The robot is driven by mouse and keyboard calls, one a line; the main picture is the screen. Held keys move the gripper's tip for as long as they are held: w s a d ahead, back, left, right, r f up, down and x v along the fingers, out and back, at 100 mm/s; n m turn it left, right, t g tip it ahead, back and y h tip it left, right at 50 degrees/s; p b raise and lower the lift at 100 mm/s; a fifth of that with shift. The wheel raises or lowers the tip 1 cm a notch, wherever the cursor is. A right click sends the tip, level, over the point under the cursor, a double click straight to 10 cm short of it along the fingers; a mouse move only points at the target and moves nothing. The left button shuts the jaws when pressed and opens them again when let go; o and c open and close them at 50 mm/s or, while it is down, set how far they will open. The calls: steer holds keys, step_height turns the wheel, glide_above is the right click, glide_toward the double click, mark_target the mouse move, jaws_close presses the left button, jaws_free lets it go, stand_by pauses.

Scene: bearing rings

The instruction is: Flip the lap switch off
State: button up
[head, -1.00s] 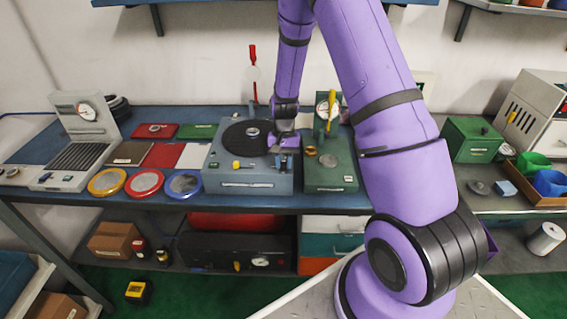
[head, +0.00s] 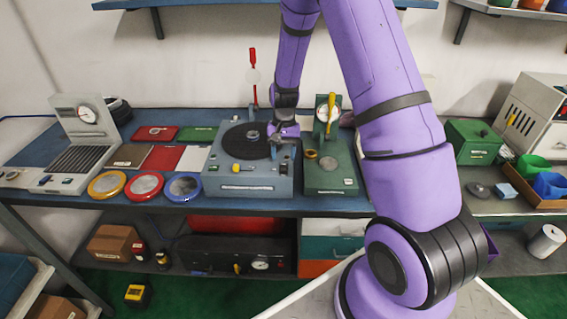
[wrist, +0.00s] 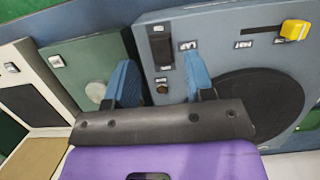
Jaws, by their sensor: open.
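The lap is a blue-grey box (head: 247,177) on the bench, with a round black plate (head: 236,141) on top. In the wrist view its dark switch (wrist: 162,52) sits near the edge beside a small white label. I cannot tell which way the switch is set. A yellow lever (wrist: 294,30) stands in a slot on the same panel. My gripper (wrist: 158,62) is open, its two blue fingers apart on either side of the switch area, with nothing between them. In the head view my gripper (head: 285,146) is over the lap's right side, and contact cannot be told.
A green machine (head: 331,177) with a gauge and yellow handle stands close on the right. Yellow, red and blue rings (head: 183,187) lie at the bench's front left. A grey machine (head: 70,158) stands further left. A red-tipped lever (head: 253,75) rises behind the lap.

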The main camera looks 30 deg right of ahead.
steer(key=a+v, duration=0.1)
steer(key=v, duration=0.5)
steer(key=shift+d+r, duration=0.35)
steer(key=shift+d, duration=0.2)
steer(key=shift+w+r, duration=0.1)
steer(key=shift+w, duration=0.05)
step_height(320, 180, up, 11)
steer(key=n+t, duration=0.2)
glide_above(284, 166)
steer(key=s+a, duration=0.2)
steer(key=s, duration=0.1)
steer(key=s+a+r+n+t, duration=0.1)
steer(key=s+a+r+t, duration=0.15)
steer(key=s+r, duration=0.55)
steer(key=s+a+r+n+t, duration=0.1)
steer(key=s+r, duration=0.3)
steer(key=s, duration=0.5)
steer(key=s+a+r+n+t+h, duration=0.1)
steer(key=s+a+r+n+t, duration=0.1)
steer(key=s+r, duration=0.3)
steer(key=shift+s+a+n+h, duration=0.3)
steer(key=shift+s+a+n, duration=0.15)
steer(key=shift+s, duration=1.4)
